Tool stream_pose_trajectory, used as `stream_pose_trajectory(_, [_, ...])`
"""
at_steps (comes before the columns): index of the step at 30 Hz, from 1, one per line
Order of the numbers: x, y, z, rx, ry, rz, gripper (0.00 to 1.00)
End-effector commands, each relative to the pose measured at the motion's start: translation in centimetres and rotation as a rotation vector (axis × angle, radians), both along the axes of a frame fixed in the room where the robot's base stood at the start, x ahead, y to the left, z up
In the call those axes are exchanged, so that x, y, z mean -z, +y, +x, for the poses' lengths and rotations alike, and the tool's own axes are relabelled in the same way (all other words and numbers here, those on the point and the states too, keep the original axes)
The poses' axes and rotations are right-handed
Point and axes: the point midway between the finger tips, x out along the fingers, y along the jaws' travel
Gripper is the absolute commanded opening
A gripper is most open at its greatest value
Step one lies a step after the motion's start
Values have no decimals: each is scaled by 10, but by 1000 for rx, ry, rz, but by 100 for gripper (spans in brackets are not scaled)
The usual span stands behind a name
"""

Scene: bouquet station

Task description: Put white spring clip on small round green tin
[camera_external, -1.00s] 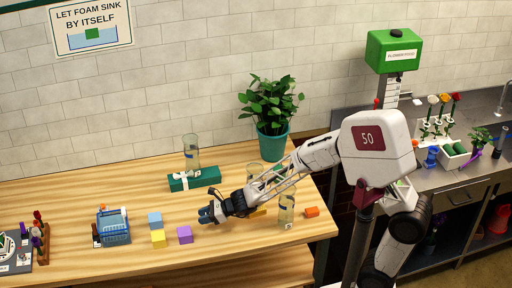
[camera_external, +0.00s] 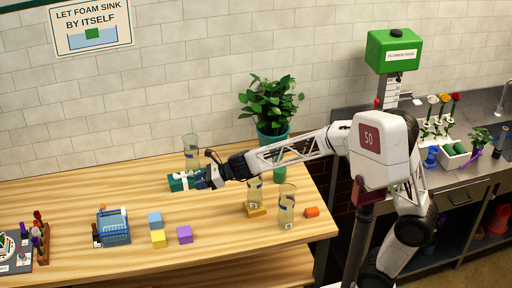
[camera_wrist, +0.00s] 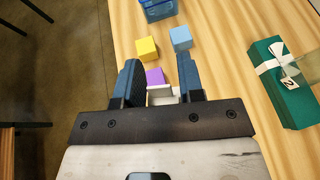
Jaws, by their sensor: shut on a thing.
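My gripper (camera_external: 208,180) appears in front of the right part of the green gift box in the external view. In the wrist view its blue-padded fingers (camera_wrist: 160,78) are closed on a small white piece, the white spring clip (camera_wrist: 161,96), with a purple cube beyond it. The clip is mostly hidden by the fingers, and I cannot make it out in the external view. I cannot pick out a small round green tin in either view.
A green gift box (camera_wrist: 281,82) with white ribbon lies right of my fingers. Purple (camera_external: 185,234), yellow (camera_external: 158,239) and blue (camera_external: 155,219) cubes sit near a blue basket (camera_external: 115,229). Glass vases (camera_external: 287,207) and a potted plant (camera_external: 271,105) stand right. The front middle table is clear.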

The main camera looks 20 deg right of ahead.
Motion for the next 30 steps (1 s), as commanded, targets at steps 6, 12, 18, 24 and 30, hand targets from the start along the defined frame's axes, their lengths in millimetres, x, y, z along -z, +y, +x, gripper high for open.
stream_pose_trajectory(6, [-45, 0, 0, 0, -3, 2, 13])
stream_pose_trajectory(12, [-62, -10, 6, 7, -1, 1, 13])
stream_pose_trajectory(18, [-63, -30, 18, 18, -3, 4, 13])
stream_pose_trajectory(24, [-64, -60, 33, 33, -6, 5, 13])
stream_pose_trajectory(30, [-66, -98, 50, 52, -10, 7, 13])
